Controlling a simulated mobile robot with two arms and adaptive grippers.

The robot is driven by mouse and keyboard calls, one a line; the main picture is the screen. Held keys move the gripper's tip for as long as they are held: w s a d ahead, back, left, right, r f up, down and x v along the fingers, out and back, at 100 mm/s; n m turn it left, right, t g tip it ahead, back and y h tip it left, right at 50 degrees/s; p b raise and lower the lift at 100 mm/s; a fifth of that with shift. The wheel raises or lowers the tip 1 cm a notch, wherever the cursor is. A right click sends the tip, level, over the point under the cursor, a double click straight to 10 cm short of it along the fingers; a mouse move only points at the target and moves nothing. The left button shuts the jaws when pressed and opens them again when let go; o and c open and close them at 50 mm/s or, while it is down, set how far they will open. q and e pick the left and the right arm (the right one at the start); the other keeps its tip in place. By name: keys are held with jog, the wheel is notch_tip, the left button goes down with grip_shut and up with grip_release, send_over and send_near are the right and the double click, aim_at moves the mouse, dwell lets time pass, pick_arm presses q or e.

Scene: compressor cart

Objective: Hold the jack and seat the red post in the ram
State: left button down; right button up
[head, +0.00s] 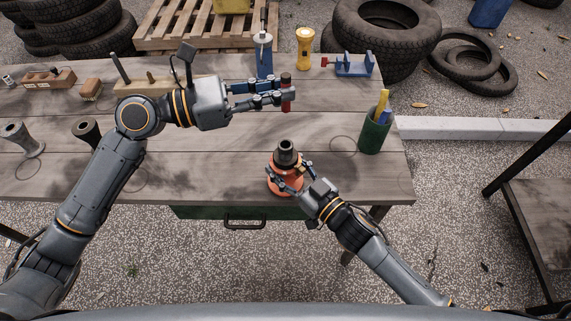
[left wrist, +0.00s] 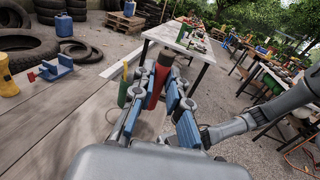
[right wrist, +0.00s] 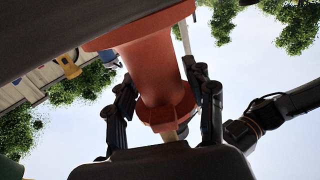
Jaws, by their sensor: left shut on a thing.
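The red post (head: 286,103) with a dark brown top is held upright in my left gripper (head: 284,97). In the left wrist view the post (left wrist: 157,86) stands between the closed fingers (left wrist: 160,98). The orange-red jack (head: 284,183) stands on the bench near its front edge, lower in the head view. Its dark ram (head: 286,149) points up with an open top. The post is apart from the ram. My right gripper (head: 290,184) has its fingers around the jack. In the right wrist view the jack body (right wrist: 152,65) lies between the fingers (right wrist: 163,95); firm contact is unclear.
A green cup (head: 374,135) with yellow and blue sticks stands at the bench's right end. A blue bottle jack (head: 264,55), a yellow flashlight (head: 305,48) and a blue vise-like fixture (head: 354,65) line the back. Bench around the jack is clear.

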grip_shut()
pick_arm(q)
jog(key=f+n+t+y, duration=0.1)
jog(key=f+t, duration=0.1)
jog(key=f, duration=0.2)
jog(key=f+n+t, duration=0.1)
jog(key=f+t, duration=0.1)
jog(key=f, duration=0.2)
jog(key=f+n+t+y, duration=0.1)
jog(key=f+n, duration=0.1)
jog(key=f, duration=0.2)
jog(key=shift+s+f+t+y, duration=0.3)
jog(key=shift+f+t, duration=0.05)
jog(key=shift+t, duration=0.05)
